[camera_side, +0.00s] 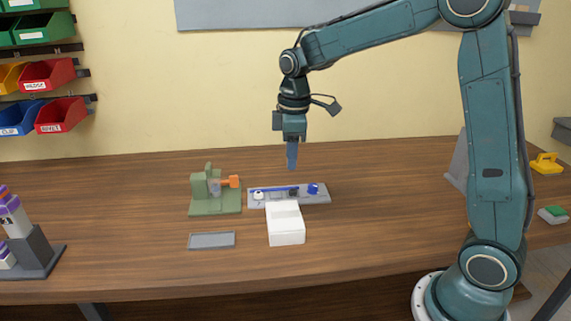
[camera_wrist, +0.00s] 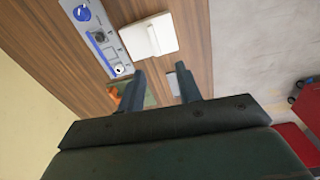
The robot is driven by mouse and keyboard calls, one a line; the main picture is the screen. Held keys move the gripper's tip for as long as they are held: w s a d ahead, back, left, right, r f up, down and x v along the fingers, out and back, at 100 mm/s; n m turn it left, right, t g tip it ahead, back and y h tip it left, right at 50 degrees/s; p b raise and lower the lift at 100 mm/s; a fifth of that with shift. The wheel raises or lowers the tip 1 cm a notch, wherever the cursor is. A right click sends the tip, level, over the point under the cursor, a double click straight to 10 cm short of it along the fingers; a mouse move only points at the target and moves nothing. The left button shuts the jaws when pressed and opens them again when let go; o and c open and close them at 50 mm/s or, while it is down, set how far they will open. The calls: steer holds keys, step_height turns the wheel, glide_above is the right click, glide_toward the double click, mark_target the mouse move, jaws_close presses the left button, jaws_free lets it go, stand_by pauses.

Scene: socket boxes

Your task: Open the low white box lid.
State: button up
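The low white box (camera_side: 286,226) stands on the wooden table in front of a grey socket panel. Its lid looks shut. In the wrist view the white box (camera_wrist: 148,37) shows from above, with a raised strip across its top. My gripper (camera_side: 292,158) hangs above the table, behind and above the panel, pointing down and apart from the box. In the wrist view the two fingers of my gripper (camera_wrist: 160,80) are spread apart with nothing between them.
The grey panel (camera_side: 320,197) carries a blue bar, a blue knob and a white knob, close behind the box. A green fixture (camera_side: 214,206) with an orange part stands to the left. A flat grey tray (camera_side: 212,240) lies front left. The table right of the box is clear.

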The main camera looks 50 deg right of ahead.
mark_target(285, 209)
steer(key=w+f, duration=0.1)
steer(key=w+f+n, duration=0.1)
steer(key=f, duration=0.1)
steer(key=shift+w+d+g, duration=0.25)
steer(key=shift+d+g, duration=0.05)
steer(key=shift+d, duration=0.1)
steer(key=shift+f, duration=6.85)
steer(key=shift+c, duration=0.4)
jaws_close()
